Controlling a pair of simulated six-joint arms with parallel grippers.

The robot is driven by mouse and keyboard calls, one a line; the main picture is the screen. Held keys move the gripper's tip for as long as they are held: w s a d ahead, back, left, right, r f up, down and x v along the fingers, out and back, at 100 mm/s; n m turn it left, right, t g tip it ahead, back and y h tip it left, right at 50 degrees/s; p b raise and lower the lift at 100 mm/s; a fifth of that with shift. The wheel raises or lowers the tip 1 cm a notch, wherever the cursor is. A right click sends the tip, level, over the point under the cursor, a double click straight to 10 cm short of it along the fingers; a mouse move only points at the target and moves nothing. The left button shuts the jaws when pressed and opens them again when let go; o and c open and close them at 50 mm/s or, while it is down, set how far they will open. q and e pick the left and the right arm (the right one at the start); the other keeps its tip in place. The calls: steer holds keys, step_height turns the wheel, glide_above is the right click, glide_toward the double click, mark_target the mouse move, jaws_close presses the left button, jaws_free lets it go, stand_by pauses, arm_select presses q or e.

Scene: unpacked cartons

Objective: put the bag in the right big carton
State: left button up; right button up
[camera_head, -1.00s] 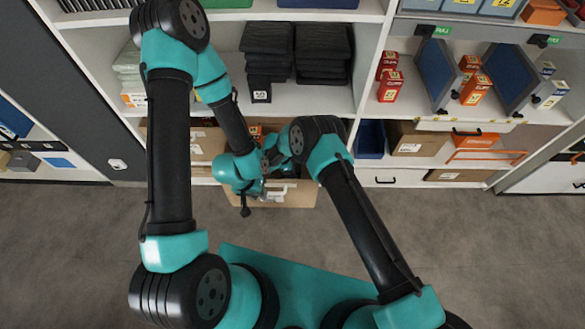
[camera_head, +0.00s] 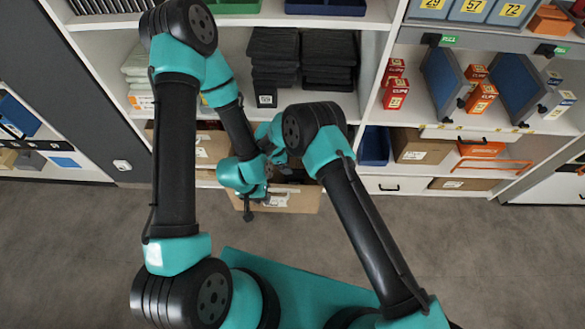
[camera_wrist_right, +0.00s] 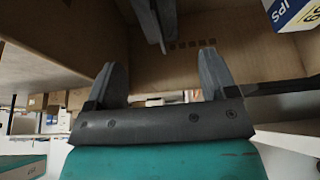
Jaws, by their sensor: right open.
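A brown open carton (camera_head: 307,201) stands low in front of the shelf in the head view, with dark contents partly hidden by my arms. I cannot make out the bag in any view. My left gripper (camera_head: 262,192) is at the carton's left front; its jaws are too small and covered to read. My right gripper is hidden behind its own wrist in the head view. In the right wrist view my right gripper (camera_wrist_right: 160,78) is open with nothing between its fingers. Brown cardboard walls (camera_wrist_right: 260,62) surround it there, and dark grey bars hang above its fingers.
A white box with blue and yellow print (camera_wrist_right: 290,12) is at the top right of the wrist view. More brown cartons (camera_head: 212,150) stand on the lower shelf at left. Black stacks (camera_head: 272,50) fill the shelf above. A blue bin (camera_head: 374,146) is to the right. The floor is clear.

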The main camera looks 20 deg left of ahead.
steer(key=shift+v, duration=1.3)
